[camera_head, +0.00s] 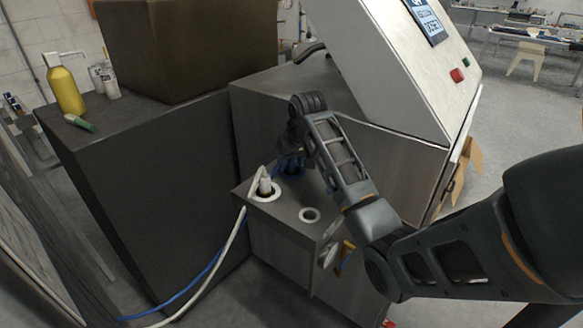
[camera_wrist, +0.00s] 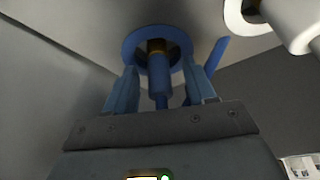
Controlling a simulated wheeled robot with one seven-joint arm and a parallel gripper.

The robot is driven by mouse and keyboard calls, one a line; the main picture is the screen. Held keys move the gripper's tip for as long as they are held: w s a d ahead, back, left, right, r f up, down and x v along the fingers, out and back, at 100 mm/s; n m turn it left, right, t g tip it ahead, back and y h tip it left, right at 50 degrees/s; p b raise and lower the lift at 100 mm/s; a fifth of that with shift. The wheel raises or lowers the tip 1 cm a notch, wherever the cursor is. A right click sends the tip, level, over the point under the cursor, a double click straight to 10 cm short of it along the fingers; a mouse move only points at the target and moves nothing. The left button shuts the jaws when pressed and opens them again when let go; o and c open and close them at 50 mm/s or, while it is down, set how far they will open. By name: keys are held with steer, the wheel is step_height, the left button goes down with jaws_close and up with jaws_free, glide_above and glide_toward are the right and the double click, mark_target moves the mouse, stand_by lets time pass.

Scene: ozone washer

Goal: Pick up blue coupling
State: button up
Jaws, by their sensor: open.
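The blue coupling (camera_wrist: 158,80) sits in a blue ring (camera_wrist: 132,42) in the wrist view, with a brass-coloured part at the ring. My gripper (camera_wrist: 160,68) is open, with one finger on each side of the coupling. Whether the fingers touch it I cannot tell. In the head view my gripper (camera_head: 290,150) is over the back of a small grey metal box, and a bit of blue (camera_head: 291,170) shows beneath it. Most of the coupling is hidden there by my gripper.
A white coupling (camera_head: 265,186) with a white hose stands in a white ring close to the left. An empty white-ringed hole (camera_head: 310,215) is at the box front. The slanted control panel cabinet (camera_head: 400,70) rises behind. A dark cabinet (camera_head: 150,170) stands left.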

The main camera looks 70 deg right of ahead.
steer(key=shift+f, duration=0.1)
steer(key=shift+c, duration=0.2)
jaws_close()
